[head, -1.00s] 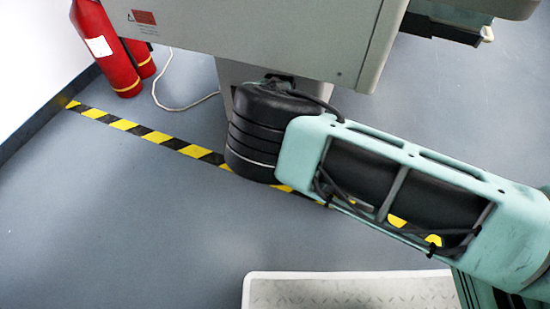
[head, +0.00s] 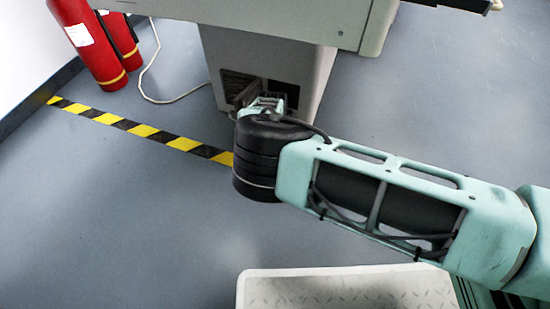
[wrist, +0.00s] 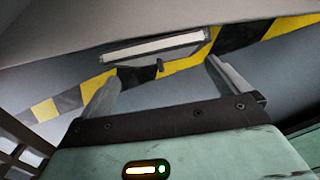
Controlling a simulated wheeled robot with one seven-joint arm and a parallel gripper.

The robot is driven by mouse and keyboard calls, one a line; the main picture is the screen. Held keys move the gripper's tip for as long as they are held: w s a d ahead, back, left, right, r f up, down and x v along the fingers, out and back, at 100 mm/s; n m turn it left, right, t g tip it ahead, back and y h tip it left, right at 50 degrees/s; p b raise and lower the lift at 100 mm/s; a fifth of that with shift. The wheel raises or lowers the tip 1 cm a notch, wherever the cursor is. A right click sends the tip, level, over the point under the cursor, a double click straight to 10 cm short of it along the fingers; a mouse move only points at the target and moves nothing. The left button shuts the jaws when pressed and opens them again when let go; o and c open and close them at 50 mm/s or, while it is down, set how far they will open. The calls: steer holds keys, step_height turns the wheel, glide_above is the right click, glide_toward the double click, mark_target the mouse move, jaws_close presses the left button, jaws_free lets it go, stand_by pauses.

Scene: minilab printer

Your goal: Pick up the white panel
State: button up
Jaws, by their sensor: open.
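A white panel (wrist: 152,48) with a grey edge shows in the wrist view as a long narrow shape, lying over or beside the striped floor tape. I cannot tell exactly what it rests on. My gripper (wrist: 160,70) is open in the wrist view, its two fingers spread, with the panel beyond the fingertips and nothing seen between them. A small dark piece stands out at the panel's near edge. In the head view the panel cannot be made out, and my fingers are hidden behind my own arm, close to the machine's pedestal.
A large grey machine (head: 270,12) stands on a pedestal (head: 300,70) close to my arm. Red fire extinguishers (head: 92,45) stand by the wall, with a white cable (head: 150,95) nearby. Yellow-black tape (head: 145,130) crosses the floor. Open floor lies at left and far right.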

step_height(320, 180, down, 5)
steer(key=b, duration=0.3)
steer(key=shift+d+r+b, duration=0.1)
steer(key=shift+r+b, duration=0.05)
steer(key=shift+b, duration=0.15)
steer(key=shift+r, duration=0.1)
steer(key=c, duration=0.8)
steer(key=shift+o, duration=0.2)
